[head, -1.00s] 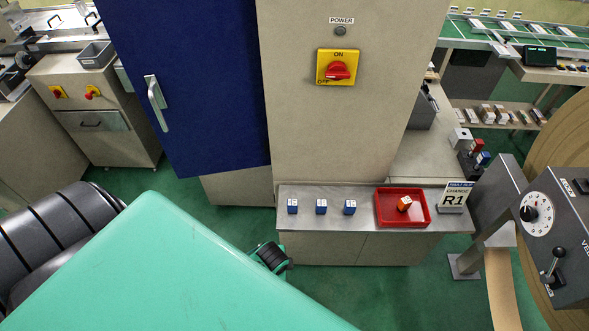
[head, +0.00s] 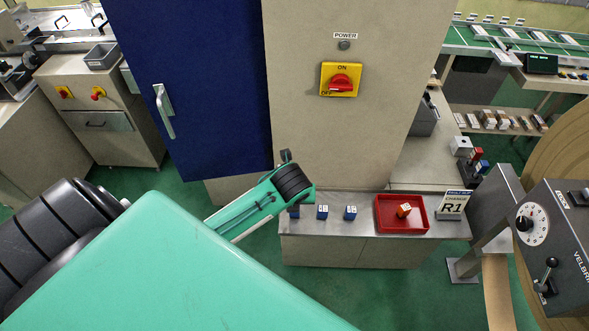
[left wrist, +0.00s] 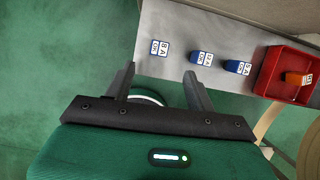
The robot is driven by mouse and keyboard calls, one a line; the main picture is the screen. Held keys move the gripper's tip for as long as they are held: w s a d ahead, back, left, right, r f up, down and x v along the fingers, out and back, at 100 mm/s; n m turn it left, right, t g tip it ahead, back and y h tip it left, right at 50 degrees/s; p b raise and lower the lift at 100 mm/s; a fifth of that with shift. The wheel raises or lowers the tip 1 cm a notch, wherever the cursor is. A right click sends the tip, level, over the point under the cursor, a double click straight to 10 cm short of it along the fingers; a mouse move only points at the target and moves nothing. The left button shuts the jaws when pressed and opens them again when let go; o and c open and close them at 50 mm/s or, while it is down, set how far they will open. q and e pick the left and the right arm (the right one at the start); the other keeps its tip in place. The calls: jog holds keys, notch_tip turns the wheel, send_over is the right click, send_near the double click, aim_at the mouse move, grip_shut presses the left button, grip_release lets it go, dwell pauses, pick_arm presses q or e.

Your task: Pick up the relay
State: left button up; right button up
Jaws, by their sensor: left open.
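Three blue relays with white labels stand in a row on the metal bench top, the left one (head: 294,212) partly hidden by my left arm, then the middle one (head: 322,212) and the right one (head: 350,212). In the left wrist view they show as the first (left wrist: 160,49), second (left wrist: 202,58) and third (left wrist: 238,67). An orange relay (head: 404,210) lies in a red tray (head: 382,225). My right gripper is out of view.
A tall cabinet with a yellow-and-red power switch (head: 341,80) rises behind the bench (head: 300,228). A blue door (head: 195,90) with a handle is at its left. A grey control box (head: 555,240) is at the right.

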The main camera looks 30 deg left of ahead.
pick_arm(q)
jog(key=shift+m, duration=0.3)
jog(key=p+x, duration=0.2)
jog(key=x, duration=0.6)
jog(key=shift+w+a, duration=0.15)
jog(key=shift+w+f+p, duration=0.1)
jog(key=shift+f+p, duration=0.3)
jog(key=shift+f, duration=0.25)
jog(key=p+x, duration=0.1)
jog(key=x, duration=0.2)
jog(key=shift+f, duration=0.7)
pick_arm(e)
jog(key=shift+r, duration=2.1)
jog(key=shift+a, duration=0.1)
pick_arm(q)
jog(key=c, duration=1)
jog(key=shift+c, duration=0.2)
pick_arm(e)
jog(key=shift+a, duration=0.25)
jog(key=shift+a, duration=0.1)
